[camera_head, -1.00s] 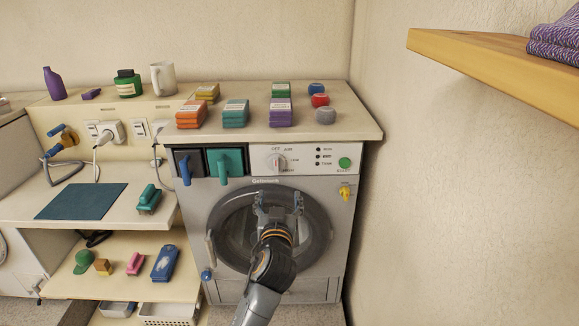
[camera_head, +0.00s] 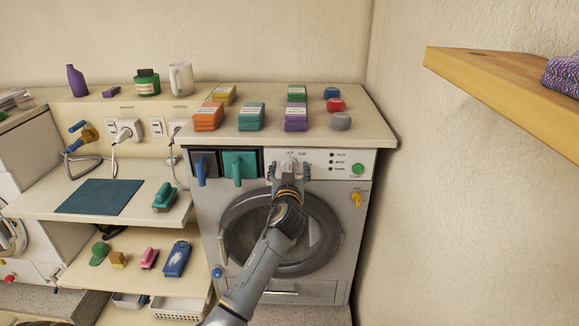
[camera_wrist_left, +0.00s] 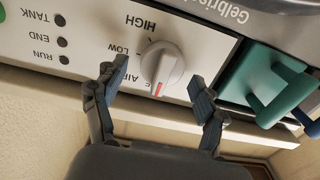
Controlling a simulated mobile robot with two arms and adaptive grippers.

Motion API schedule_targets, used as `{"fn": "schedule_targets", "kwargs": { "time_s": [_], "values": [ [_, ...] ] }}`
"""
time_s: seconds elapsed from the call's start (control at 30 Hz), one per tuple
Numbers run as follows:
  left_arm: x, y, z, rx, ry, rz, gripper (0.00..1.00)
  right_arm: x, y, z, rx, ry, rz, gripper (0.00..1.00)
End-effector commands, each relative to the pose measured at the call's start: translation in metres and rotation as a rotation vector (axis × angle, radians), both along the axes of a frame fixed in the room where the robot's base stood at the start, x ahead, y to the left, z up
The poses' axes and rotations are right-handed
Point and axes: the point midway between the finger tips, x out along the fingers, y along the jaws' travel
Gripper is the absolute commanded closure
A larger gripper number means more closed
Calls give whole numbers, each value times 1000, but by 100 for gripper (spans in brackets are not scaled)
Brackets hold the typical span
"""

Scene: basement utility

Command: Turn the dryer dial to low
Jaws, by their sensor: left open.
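The dryer (camera_head: 338,205) stands front-on below the countertop, with its control panel along the top. The red mark points down in that view, near the AIR label and away from LOW. My left gripper (camera_wrist_left: 158,82) is open, with one finger on each side of the dial and visible gaps to it. In the head view this gripper (camera_head: 290,170) partly hides the dial. My right gripper is not in view.
A green start button (camera_head: 358,169) and small indicator lights sit right of the dial. A teal handle (camera_head: 238,166) and a blue handle (camera_head: 200,170) are to its left. Several coloured packs stand on the countertop (camera_head: 365,125) above.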

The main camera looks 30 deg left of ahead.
Motion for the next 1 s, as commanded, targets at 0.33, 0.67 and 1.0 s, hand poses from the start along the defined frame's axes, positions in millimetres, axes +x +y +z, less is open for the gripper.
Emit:
{"fn": "schedule_targets", "kwargs": {
  "time_s": [0.33, 0.67, 1.0],
  "values": [
    [6, 4, 0, -1, 1, 0, 28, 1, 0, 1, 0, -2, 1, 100],
    [6, 4, 0, -1, 1, 0, 81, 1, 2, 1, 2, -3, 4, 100],
    [6, 3, 0, 29, 19, 0, 83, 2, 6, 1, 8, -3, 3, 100]
  ]
}}
